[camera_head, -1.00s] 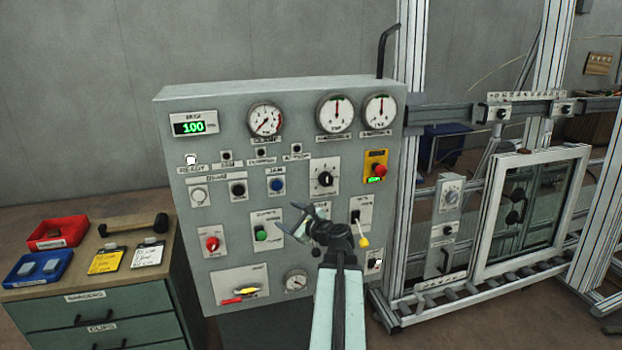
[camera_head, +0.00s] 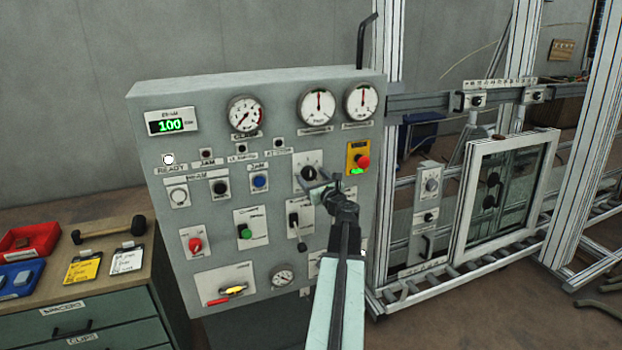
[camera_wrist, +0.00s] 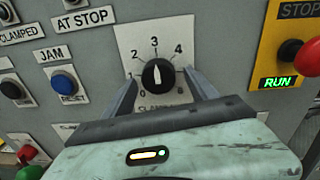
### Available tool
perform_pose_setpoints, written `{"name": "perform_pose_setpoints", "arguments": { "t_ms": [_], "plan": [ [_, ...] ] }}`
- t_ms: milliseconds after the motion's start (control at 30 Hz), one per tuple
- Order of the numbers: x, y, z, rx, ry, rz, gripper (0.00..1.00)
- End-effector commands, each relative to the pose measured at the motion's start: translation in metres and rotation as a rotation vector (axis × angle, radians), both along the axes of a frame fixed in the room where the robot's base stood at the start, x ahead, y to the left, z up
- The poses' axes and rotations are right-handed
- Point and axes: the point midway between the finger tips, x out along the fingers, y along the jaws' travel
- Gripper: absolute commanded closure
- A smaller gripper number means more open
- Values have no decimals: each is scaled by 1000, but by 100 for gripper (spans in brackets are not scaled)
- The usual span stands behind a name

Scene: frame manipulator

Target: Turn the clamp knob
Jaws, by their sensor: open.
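The clamp knob (camera_wrist: 158,75) is a round black dial with a white pointer, on a white plate marked with numbers. Its pointer stands nearly straight up, close to the 3. The plate's lower label is partly hidden by my gripper. In the head view the knob (camera_head: 309,172) is on the grey panel, below the gauges. My gripper (camera_wrist: 165,90) is open, with one finger on each side of the knob's lower part; I cannot tell whether they touch it. In the head view my gripper (camera_head: 321,188) is just below the knob.
A red stop button (camera_head: 362,161) on a yellow plate sits right of the knob. A blue reset button (camera_head: 260,181) sits left. Several other switches lie below. A drawer cabinet (camera_head: 75,322) stands at the left, and an aluminium frame with a window (camera_head: 505,195) at the right.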

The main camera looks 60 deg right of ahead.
Motion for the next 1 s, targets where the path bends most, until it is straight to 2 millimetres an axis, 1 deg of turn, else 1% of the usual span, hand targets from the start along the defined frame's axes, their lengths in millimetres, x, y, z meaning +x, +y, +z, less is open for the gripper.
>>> {"name": "perform_pose_setpoints", "arguments": {
  "t_ms": [200,233,267,300,367,400,433,467,533,767,1000],
  "plan": [
    [2,0,0,-1,1,1,33],
    [2,0,0,-1,1,1,38],
    [2,0,0,-1,1,1,47],
    [2,0,0,-1,1,1,58],
    [3,0,0,-1,1,1,75],
    [2,0,0,-1,1,1,86],
    [3,0,0,-1,1,1,94],
    [9,0,0,-1,1,9,95],
    [6,1,0,-2,1,5,95],
    [5,2,0,-35,27,4,95],
    [5,2,1,-153,115,6,95]
  ]
}}
